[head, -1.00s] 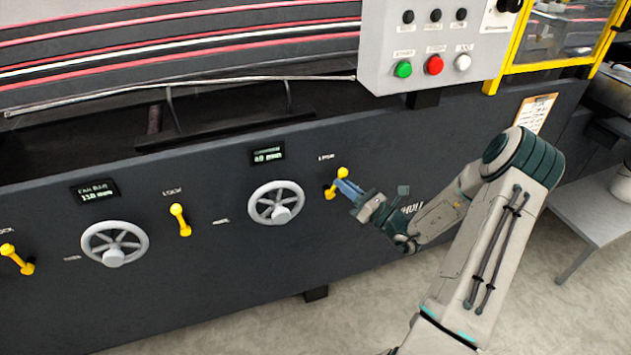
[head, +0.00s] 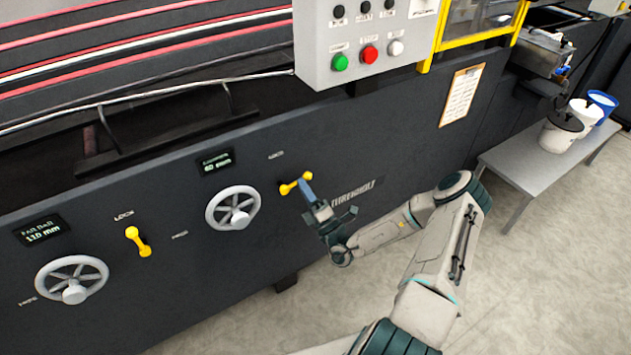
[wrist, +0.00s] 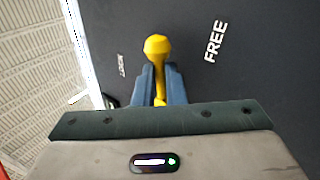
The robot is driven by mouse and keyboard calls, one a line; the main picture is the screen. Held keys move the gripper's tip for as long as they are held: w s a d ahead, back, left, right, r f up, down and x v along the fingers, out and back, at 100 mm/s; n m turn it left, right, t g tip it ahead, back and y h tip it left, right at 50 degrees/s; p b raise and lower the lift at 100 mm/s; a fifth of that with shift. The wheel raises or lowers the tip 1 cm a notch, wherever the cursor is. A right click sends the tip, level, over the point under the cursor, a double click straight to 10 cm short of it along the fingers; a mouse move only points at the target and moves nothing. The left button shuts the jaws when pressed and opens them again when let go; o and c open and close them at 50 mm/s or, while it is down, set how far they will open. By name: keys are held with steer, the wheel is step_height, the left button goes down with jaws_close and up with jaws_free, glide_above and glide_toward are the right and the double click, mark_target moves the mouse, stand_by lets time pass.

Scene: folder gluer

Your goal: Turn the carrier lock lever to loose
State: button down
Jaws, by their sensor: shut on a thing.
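The yellow lever (head: 296,184) at the right of the two handwheels, taken as the carrier lock lever, is on the dark machine front. In the head view it lies tilted, close to horizontal. My gripper (head: 306,187) reaches it from the right with its blue fingers. In the wrist view the lever's yellow knob (wrist: 157,46) stands out past the fingertips, and its shank runs between the blue fingers of my gripper (wrist: 160,85), which are shut on it. A FREE label (wrist: 214,41) is to the right of the lever, and a smaller label is to the left.
A grey handwheel (head: 233,208) is close to the left of the lever. Another yellow lever (head: 138,242) and handwheel (head: 72,281) are farther left. A button panel (head: 366,45) juts out above. A low table (head: 520,160) with buckets stands at right.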

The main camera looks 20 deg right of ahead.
steer(key=shift+f+m+t+h, duration=0.25)
steer(key=shift+m+h, duration=0.35)
steer(key=shift+m, duration=0.25)
steer(key=shift+f+m+t+h, duration=0.25)
steer(key=shift+m+h, duration=0.35)
steer(key=shift+m, duration=0.25)
steer(key=c, duration=1.5)
jaws_free()
steer(key=v, duration=1.4)
steer(key=shift+a+r, duration=0.1)
